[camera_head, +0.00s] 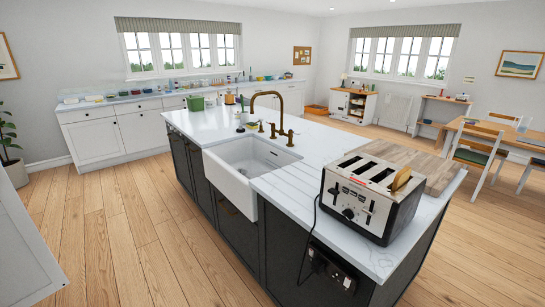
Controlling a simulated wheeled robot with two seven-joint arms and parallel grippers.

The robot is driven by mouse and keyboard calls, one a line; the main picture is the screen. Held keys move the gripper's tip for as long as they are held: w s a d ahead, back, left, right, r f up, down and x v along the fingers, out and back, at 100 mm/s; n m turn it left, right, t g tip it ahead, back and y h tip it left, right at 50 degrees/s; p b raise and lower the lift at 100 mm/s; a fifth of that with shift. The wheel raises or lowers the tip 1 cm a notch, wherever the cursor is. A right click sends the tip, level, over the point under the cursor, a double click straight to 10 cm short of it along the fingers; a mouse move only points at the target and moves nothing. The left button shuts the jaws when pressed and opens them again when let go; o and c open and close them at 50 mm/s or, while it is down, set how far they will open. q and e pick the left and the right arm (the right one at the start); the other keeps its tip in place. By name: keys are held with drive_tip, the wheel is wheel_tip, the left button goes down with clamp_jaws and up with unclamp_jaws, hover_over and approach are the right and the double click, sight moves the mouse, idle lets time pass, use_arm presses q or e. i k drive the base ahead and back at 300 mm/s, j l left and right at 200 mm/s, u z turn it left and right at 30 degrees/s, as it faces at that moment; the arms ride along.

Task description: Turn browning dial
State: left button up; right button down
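A silver and black toaster (372,195) stands on the near right end of the white island worktop (285,196). A slice of toast (401,178) sticks up out of one slot. On its front end there are levers, and a black round knob (348,213) sits low on that face; it may be the browning dial, but its markings are too small to read. A black cord hangs from the toaster down to a socket (331,268) on the island's side. Neither of my grippers shows in this view.
A wooden board (439,170) lies behind the toaster. A white sink (243,170) with a brass tap (277,113) is set into the island, left of the toaster. The wooden floor (145,240) left of the island is clear. A white surface (22,255) fills the lower left corner.

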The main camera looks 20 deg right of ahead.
sight(349, 213)
drive_tip(key=z, duration=1.4)
